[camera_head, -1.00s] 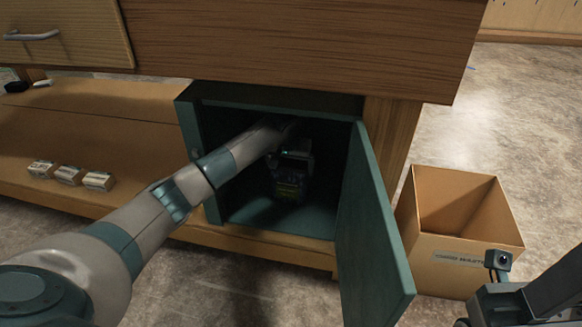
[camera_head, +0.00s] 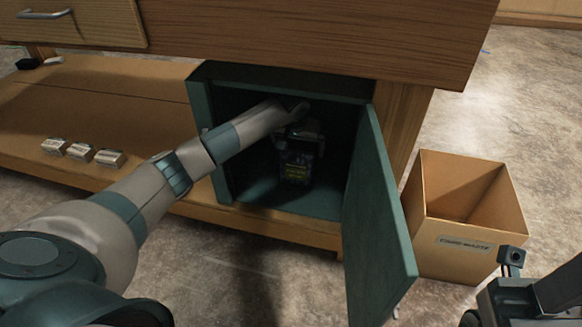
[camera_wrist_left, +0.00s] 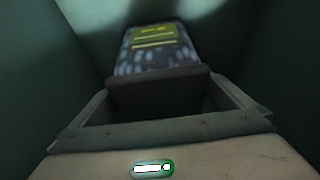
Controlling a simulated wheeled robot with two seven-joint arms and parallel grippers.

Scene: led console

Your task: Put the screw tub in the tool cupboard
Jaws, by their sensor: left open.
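The screw tub (camera_head: 298,167) is dark with a yellow-green label and stands upright on the cupboard floor. It also shows in the left wrist view (camera_wrist_left: 155,55), just beyond my fingers. My left gripper (camera_head: 303,130) is inside the tool cupboard (camera_head: 290,200), open, at the upper part of the tub. Shadow hides whether the fingers touch it. The teal cupboard door (camera_head: 380,220) stands open to the right. My right gripper (camera_head: 508,300) is only partly in view at the lower right, and its jaws cannot be made out.
A cardboard waste box (camera_head: 465,215) stands on the floor right of the open door. Several small labelled boxes (camera_head: 80,151) sit on the low shelf (camera_head: 120,105) left of the cupboard. The wooden bench (camera_head: 310,40) overhangs the cupboard.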

